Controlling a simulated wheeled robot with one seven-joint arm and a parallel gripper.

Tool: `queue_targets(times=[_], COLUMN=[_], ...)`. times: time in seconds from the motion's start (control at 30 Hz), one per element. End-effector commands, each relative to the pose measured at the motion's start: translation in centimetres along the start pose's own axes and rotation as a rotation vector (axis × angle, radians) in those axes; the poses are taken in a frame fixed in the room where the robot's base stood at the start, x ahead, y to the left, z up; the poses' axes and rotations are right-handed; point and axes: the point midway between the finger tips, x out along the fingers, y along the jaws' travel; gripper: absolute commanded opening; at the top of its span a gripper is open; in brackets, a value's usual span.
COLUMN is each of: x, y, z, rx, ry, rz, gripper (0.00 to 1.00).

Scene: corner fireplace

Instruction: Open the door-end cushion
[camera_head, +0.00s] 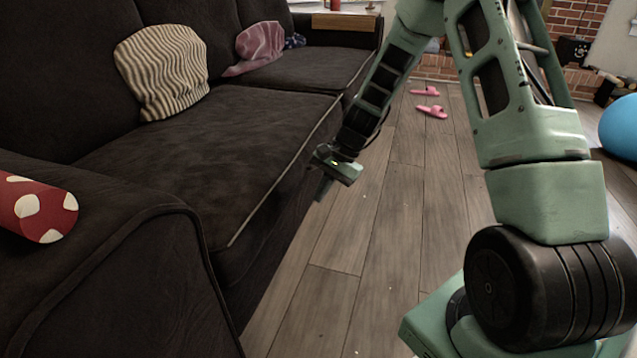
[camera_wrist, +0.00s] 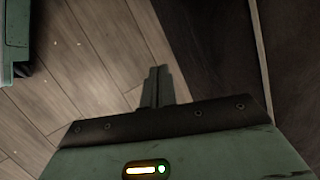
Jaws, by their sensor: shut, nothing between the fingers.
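A dark brown sofa stands along the left of the head view. Its near seat cushion (camera_head: 215,165) lies flat, with a light piping seam along its front edge. A far seat cushion (camera_head: 295,68) lies beyond it. Which one is the door-end cushion I cannot tell. My gripper (camera_head: 323,190) hangs over the floor at the sofa's front, beside the near cushion's front edge. In the wrist view, its fingers (camera_wrist: 158,86) are together with nothing between them. The sofa's dark front (camera_wrist: 292,50) and its piping show at the right there.
A striped pillow (camera_head: 162,72) and a pink cloth (camera_head: 257,47) rest on the sofa. A red dotted roll (camera_head: 38,209) lies on the near armrest. Pink slippers (camera_head: 432,111) lie on the wooden floor (camera_head: 372,245). A blue ball (camera_head: 622,128) is at the right.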

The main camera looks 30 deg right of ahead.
Motion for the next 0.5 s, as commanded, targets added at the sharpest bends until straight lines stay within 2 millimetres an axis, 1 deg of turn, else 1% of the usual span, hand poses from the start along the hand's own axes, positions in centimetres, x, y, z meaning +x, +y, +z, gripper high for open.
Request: queue_targets(times=[0.03,0.17,0.2,0.27,0.3,0.4,0.5], x=[1.1,2.8,3.1,3.5,3.6,3.6,3.3], y=[-0.2,-1.2,-1.4,-1.5,-1.5,-1.1,-0.5], z=[-2.1,-7.0,-8.7,-11.2,-12.9,-17.0,-20.2], rx=[0.116,0.397,0.484,0.612,0.694,0.872,1.003], ry=[-0.046,-0.163,-0.201,-0.259,-0.298,-0.386,-0.454], rz=[-0.055,-0.216,-0.270,-0.355,-0.413,-0.550,-0.663], gripper=[0.00,0.00,0.00,0.00,0.00,0.00,0.00])
